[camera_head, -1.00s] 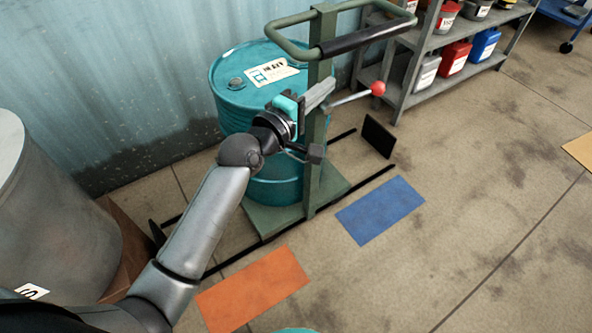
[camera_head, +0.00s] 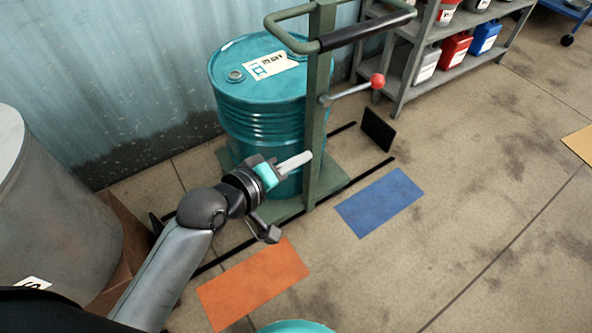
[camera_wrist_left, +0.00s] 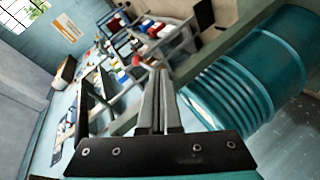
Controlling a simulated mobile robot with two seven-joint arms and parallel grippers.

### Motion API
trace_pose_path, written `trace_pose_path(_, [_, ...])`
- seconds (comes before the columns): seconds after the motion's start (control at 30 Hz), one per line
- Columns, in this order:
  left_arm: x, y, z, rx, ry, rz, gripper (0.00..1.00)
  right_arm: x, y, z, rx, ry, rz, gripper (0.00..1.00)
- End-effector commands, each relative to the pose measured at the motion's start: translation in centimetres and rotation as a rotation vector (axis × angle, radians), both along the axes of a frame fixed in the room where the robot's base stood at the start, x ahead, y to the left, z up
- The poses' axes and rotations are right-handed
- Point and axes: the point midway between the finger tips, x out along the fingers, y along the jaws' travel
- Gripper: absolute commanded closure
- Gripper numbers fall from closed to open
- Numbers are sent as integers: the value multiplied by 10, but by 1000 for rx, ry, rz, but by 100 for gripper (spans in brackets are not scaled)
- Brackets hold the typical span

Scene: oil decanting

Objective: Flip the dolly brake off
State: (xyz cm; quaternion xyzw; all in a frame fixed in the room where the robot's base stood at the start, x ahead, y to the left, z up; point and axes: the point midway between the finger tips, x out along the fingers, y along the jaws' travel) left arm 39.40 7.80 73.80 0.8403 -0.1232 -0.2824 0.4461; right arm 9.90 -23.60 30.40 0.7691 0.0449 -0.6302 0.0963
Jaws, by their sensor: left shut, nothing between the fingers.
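The green dolly (camera_head: 319,120) stands upright by the wall and carries a teal drum (camera_head: 262,105). Its brake lever (camera_head: 350,91) is a metal rod with a red knob (camera_head: 377,81). The rod sticks out to the right of the post and slants slightly upward. My left gripper (camera_head: 305,158) is shut and empty, in front of the lower post, well below and left of the lever. I cannot tell whether its tips touch the post. In the left wrist view the shut fingers (camera_wrist_left: 155,102) point forward, with the drum (camera_wrist_left: 255,75) on the right. My right gripper is out of view.
A grey shelf (camera_head: 402,82) with red, blue and grey containers stands behind the lever. A grey drum (camera_head: 55,200) is at the left. Orange (camera_head: 253,283) and blue (camera_head: 380,203) floor patches lie in front of the dolly.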

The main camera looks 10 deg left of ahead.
Motion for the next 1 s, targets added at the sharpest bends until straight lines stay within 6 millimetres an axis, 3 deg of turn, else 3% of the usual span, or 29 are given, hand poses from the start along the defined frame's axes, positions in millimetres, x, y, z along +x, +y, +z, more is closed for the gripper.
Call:
trace_pose_path(0.23, [-11, 2, -16, 104, 22, -31, 100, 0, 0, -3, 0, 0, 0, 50])
trace_pose_path(0.83, [-12, 2, -18, 114, 25, -33, 100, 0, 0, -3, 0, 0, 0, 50])
trace_pose_path(1.0, [-9, 13, -44, 171, 61, -19, 100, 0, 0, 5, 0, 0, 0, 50])
